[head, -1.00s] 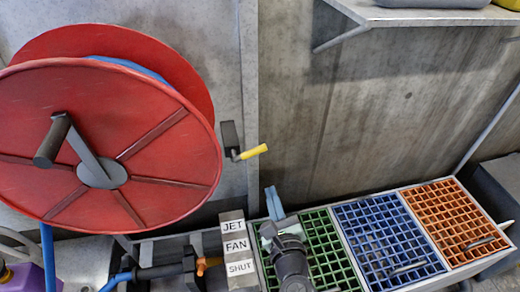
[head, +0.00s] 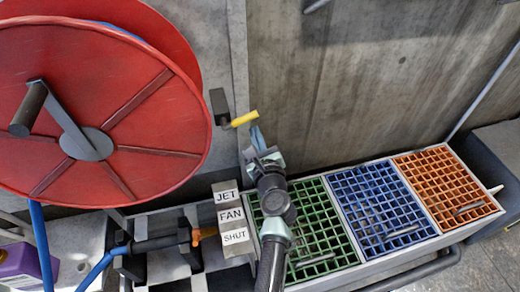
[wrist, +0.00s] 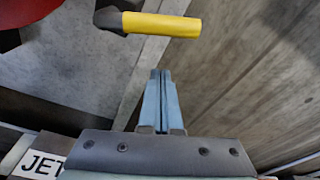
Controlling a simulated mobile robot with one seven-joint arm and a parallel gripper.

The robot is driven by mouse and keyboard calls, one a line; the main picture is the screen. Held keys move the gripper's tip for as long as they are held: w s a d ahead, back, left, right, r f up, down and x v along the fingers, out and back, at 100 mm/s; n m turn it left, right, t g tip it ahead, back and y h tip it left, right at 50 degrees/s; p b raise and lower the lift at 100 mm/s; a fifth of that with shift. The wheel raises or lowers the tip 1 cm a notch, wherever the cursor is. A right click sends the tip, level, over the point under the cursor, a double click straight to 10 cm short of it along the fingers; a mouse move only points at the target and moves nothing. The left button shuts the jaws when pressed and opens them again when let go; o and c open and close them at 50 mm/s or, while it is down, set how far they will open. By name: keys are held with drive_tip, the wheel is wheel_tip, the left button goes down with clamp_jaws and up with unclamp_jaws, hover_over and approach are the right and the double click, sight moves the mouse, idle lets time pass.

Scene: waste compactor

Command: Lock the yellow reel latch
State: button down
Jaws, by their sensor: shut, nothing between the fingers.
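The yellow reel latch (head: 243,119) is a short yellow handle on a dark bracket (head: 219,107), fixed to the grey post right of the red reel. In the wrist view the yellow handle (wrist: 160,24) lies nearly level at the top, pointing right from its dark mount. My gripper (head: 257,135) is shut and empty, its blue fingers just below and right of the handle. In the wrist view the closed fingertips (wrist: 159,74) point up toward the handle with a visible gap.
The red reel (head: 90,110) with its dark crank (head: 60,120) stands at left. A block labelled JET, FAN, SHUT (head: 232,218) sits below the latch. Green, blue (head: 385,212) and orange grated bins (head: 445,182) line the right. The wall right of the latch is clear.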

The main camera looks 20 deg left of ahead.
sight(246, 119)
drive_tip(key=r, duration=0.1)
drive_tip(key=s+r+p, duration=0.1)
drive_tip(key=r+p, duration=0.1)
drive_tip(key=shift+s+a+r, duration=0.3)
drive_tip(key=shift+s, duration=0.05)
drive_tip(key=shift+r+n+p, duration=0.35)
drive_tip(key=shift+r+n, duration=0.15)
drive_tip(key=shift+n, duration=0.3)
drive_tip(key=shift+a+r+n+t, duration=0.15)
drive_tip(key=shift+r+n+t, duration=0.15)
drive_tip(key=shift+r+n, duration=0.55)
drive_tip(key=n, duration=0.3)
drive_tip(key=shift+s+a+r+p, duration=0.25)
drive_tip(key=shift+a+r+p, duration=0.05)
drive_tip(key=shift+r, duration=0.1)
drive_tip(key=shift+s+a+r+n+t+h+b, duration=0.15)
drive_tip(key=shift+s+a+r+n+t, duration=0.2)
drive_tip(key=shift+n, duration=0.85)
drive_tip(key=shift+s+a+r+n+t+h+b, duration=0.2)
drive_tip(key=shift+a+r+n, duration=0.25)
drive_tip(key=shift+n, duration=0.7)
drive_tip(key=shift+s+a+r+n+t+y+b, duration=0.1)
drive_tip(key=shift+s+a+r+n+t, duration=0.3)
drive_tip(key=shift+n, duration=0.8)
drive_tip(key=shift+a+f, duration=0.1)
drive_tip(key=shift+w, duration=0.1)
